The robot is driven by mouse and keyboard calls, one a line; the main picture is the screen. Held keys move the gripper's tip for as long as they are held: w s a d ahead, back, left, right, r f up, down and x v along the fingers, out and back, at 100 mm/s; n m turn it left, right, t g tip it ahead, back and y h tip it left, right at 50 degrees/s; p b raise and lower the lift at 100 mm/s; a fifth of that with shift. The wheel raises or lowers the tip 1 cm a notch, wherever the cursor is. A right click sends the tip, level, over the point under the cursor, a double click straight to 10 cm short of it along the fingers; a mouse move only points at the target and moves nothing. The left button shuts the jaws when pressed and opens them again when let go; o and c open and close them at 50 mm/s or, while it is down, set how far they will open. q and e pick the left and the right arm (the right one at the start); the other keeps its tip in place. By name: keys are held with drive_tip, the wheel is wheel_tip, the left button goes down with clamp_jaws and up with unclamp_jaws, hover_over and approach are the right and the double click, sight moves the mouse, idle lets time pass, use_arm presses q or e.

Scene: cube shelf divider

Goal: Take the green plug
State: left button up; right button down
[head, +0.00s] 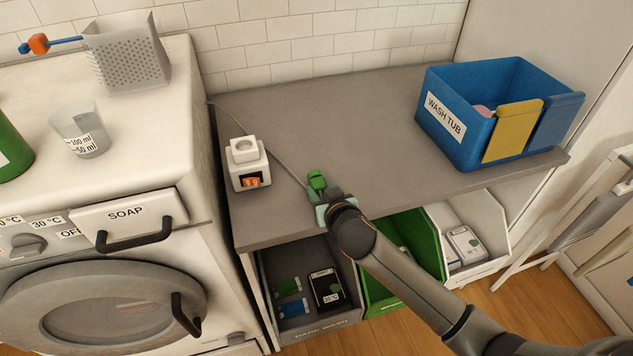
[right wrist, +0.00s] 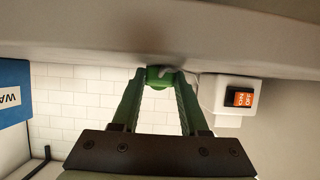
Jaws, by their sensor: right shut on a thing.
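The green plug (head: 317,180) is at the front part of the grey counter, with a thin grey cable running from it back to the left. My right gripper (head: 322,196) is shut on the plug. In the right wrist view the plug (right wrist: 160,77) sits between the two green fingertips (right wrist: 158,84), close to the counter surface. I cannot tell whether the plug touches the counter. A white socket block (head: 247,163) with a red-orange lit switch stands to the left of the plug, apart from it. My left gripper is not in view.
A blue wash tub (head: 459,138) with cloths over its rim stands at the counter's right. A washing machine (head: 150,250) stands at left. Open dark, green and white bins (head: 430,215) sit under the counter's front edge. The middle of the counter (head: 350,125) is clear.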

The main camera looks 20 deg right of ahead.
drive_tip(key=shift+r, duration=0.1)
drive_tip(key=shift+r+p, duration=0.6)
drive_tip(key=shift+p, duration=0.15)
drive_tip(key=shift+r, duration=0.1)
wheel_tip(320, 180, up, 6)
drive_tip(key=shift+r, duration=0.2)
idle(0.4)
idle(0.3)
